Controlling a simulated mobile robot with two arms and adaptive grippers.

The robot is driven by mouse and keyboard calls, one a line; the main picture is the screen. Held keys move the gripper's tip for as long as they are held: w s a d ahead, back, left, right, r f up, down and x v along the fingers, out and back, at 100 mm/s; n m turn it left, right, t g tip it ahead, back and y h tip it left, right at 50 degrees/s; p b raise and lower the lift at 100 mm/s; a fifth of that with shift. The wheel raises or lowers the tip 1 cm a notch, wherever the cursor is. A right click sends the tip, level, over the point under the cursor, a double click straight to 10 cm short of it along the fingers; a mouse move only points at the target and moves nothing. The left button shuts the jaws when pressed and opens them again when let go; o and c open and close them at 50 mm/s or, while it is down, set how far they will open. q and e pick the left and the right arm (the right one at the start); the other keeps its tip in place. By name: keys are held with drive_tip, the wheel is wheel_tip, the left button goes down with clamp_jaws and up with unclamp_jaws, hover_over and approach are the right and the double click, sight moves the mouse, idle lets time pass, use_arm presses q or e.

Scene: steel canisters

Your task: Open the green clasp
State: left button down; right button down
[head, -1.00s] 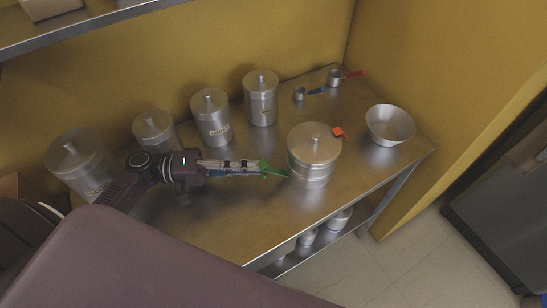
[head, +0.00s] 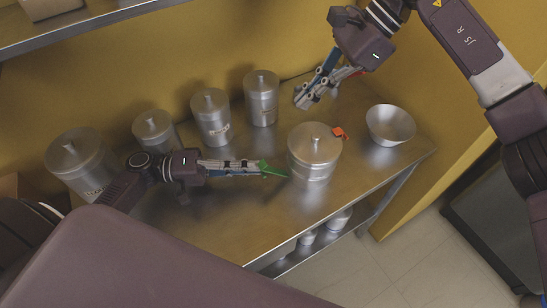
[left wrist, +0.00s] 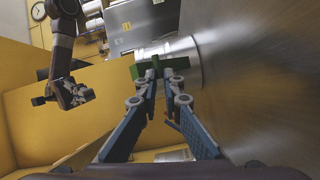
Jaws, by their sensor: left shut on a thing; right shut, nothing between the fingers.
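The wide steel canister (head: 314,150) stands on the steel table with its lid on. Its green clasp (head: 274,170) sticks out from its left side, and an orange-red clasp (head: 339,133) is at its upper right. My left gripper (head: 260,167) is shut on the green clasp. In the left wrist view the fingertips (left wrist: 157,80) meet at the green clasp (left wrist: 160,66), in front of the canister wall (left wrist: 184,48). My right gripper (head: 303,99) is shut and empty above the back of the table; it also shows in the left wrist view (left wrist: 72,96).
Several lidded canisters stand along the back wall, one of them the canister (head: 261,98) just left of my right gripper. A steel bowl (head: 390,125) is at the right. My right gripper largely covers the measuring cups. The table's front strip (head: 235,225) is bare.

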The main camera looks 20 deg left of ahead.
wheel_tip(320, 180, down, 3)
drive_tip(key=s+n+h, duration=0.2)
approach(268, 169)
drive_tip(key=shift+h, duration=0.3)
drive_tip(key=x, duration=0.5)
drive_tip(key=shift+a+f, duration=0.1)
drive_tip(key=shift+f, duration=0.15)
drive_tip(key=shift+s+a+f, duration=0.3)
drive_tip(key=shift+a+f, duration=0.05)
drive_tip(key=shift+f, duration=0.1)
